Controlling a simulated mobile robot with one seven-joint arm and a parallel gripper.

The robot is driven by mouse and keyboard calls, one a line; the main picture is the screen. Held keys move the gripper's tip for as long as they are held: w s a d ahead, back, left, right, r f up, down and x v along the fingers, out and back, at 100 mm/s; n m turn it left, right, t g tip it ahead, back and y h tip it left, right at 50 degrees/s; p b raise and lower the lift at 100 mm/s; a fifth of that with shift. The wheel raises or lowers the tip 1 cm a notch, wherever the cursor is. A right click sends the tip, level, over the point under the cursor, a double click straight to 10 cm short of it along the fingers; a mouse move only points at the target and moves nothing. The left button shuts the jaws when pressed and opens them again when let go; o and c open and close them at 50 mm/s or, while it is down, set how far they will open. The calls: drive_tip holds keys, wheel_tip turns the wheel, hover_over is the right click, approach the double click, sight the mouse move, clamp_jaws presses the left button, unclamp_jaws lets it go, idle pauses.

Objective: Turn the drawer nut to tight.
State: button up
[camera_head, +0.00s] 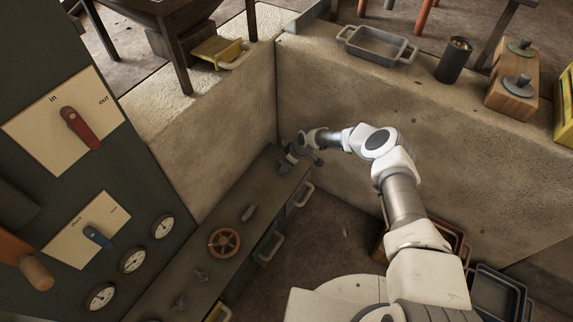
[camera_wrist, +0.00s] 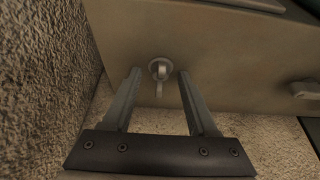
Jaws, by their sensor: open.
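In the wrist view, a small pale metal nut (camera_wrist: 159,70) with a tab pointing down sits on the flat, dull face of the cabinet (camera_wrist: 225,55). My gripper (camera_wrist: 160,73) is open, with one finger on each side of the nut in the picture. I cannot tell whether the fingers touch it, but gaps show on both sides. In the head view, my gripper (camera_head: 292,158) is at the far end of the long, low cabinet (camera_head: 268,185), by the wall corner. The nut cannot be made out there.
The cabinet top holds an orange handwheel (camera_head: 224,243) and several small fittings. Drawer handles (camera_head: 270,248) stick out from its front. A rough concrete wall (camera_head: 320,110) stands close behind my gripper.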

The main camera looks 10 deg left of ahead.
clamp_jaws()
drive_tip(key=shift+m, duration=0.3)
drive_tip(key=m, duration=0.1)
drive_tip(key=m+t+p, duration=0.1)
drive_tip(key=m, duration=0.1)
drive_tip(key=shift+s+a+r+h, duration=0.1)
drive_tip(key=shift+s+r+h, duration=0.05)
drive_tip(key=shift+h, duration=0.25)
drive_tip(key=m, duration=0.2)
drive_tip(key=m+t+h, duration=0.1)
drive_tip(key=m, duration=0.1)
drive_tip(key=shift+a+t, duration=0.15)
drive_tip(key=shift+t, duration=0.15)
drive_tip(key=m, duration=0.2)
drive_tip(key=m+h+b, duration=0.1)
drive_tip(key=m, duration=0.1)
drive_tip(key=shift+s+a+m+t+h, duration=0.1)
drive_tip(key=shift+a+m+t+h, duration=0.05)
drive_tip(key=shift+m+t+h, duration=0.15)
drive_tip(key=m+h, duration=0.2)
drive_tip(key=m, duration=0.3)
drive_tip(key=shift+a, duration=0.1)
drive_tip(key=shift+f+m, duration=0.2)
drive_tip(key=shift+m, duration=0.2)
unclamp_jaws()
